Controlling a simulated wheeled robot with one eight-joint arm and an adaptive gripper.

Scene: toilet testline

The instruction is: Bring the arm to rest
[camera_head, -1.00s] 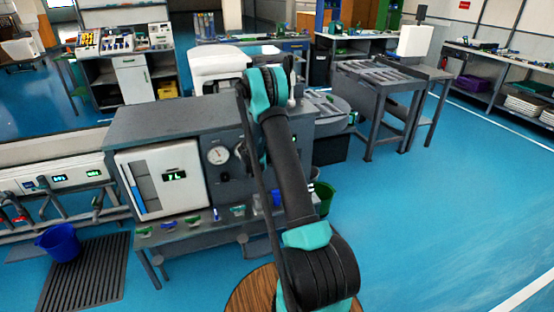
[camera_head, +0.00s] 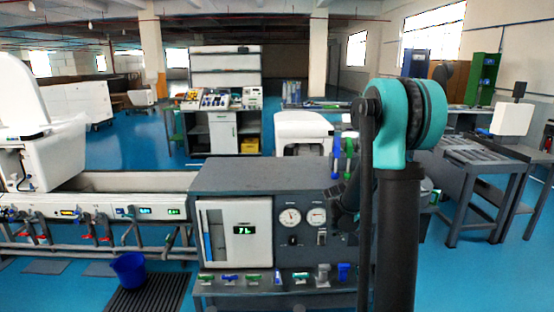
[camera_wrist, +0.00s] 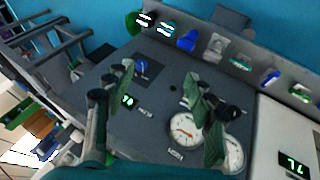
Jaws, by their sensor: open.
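My arm stands upright at the right of the head view, with its teal and black elbow (camera_head: 405,120) high in front of the test bench (camera_head: 270,178). In the wrist view my gripper (camera_wrist: 165,100) is open, with its two green fingers apart and nothing between them. Behind the fingers are the grey bench panel and its round gauges (camera_wrist: 185,128). The gripper appears apart from the panel, but the exact gap cannot be told. In the head view the gripper is mostly hidden or dark against the panel beside my arm.
The bench carries a white display unit (camera_head: 235,235) and a low shelf (camera_head: 255,286) with small coloured parts. A blue bucket (camera_head: 128,268) stands on a floor grate at left. A grey table (camera_head: 480,160) stands at right. Blue floor is open at far right.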

